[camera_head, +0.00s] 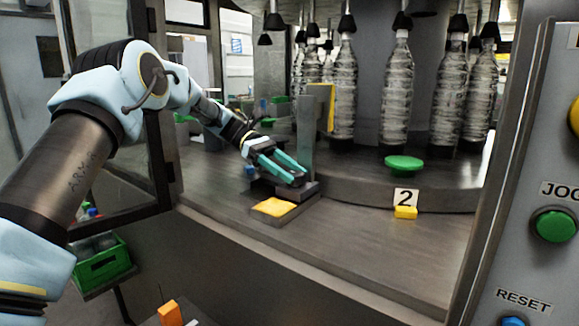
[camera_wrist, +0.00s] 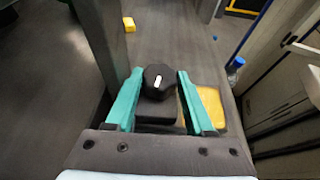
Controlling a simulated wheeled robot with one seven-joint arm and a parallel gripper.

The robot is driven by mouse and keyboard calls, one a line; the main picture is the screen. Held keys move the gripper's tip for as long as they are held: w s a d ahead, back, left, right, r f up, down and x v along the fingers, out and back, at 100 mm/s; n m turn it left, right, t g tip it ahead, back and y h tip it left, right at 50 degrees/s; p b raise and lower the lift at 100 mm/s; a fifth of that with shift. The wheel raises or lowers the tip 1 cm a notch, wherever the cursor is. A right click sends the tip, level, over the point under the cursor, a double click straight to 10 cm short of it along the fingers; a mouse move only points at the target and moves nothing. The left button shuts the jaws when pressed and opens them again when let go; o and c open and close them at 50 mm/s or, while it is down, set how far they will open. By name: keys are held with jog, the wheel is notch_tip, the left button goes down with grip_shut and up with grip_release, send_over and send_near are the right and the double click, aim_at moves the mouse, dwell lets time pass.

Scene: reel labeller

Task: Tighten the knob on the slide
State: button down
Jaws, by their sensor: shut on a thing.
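The black knob (camera_wrist: 158,82) has a lobed rim and a white mark line on top. It sits between the two teal fingers of my gripper (camera_wrist: 159,92) in the wrist view. My gripper is shut on the knob. In the head view my gripper (camera_head: 288,168) reaches in from the left over the slide (camera_head: 310,189), a dark metal block beside an upright grey plate. The fingers hide most of the knob there. The white mark slants a little off the finger direction.
A yellow pad (camera_head: 273,207) lies in front of the slide. A yellow block (camera_head: 405,212) sits below the number 2 sign. The right front deck is clear.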

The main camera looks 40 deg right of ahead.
jog(key=shift+c, duration=1.3)
grip_release()
jog(key=shift+h+b, duration=0.3)
jog(key=shift+b, duration=0.25)
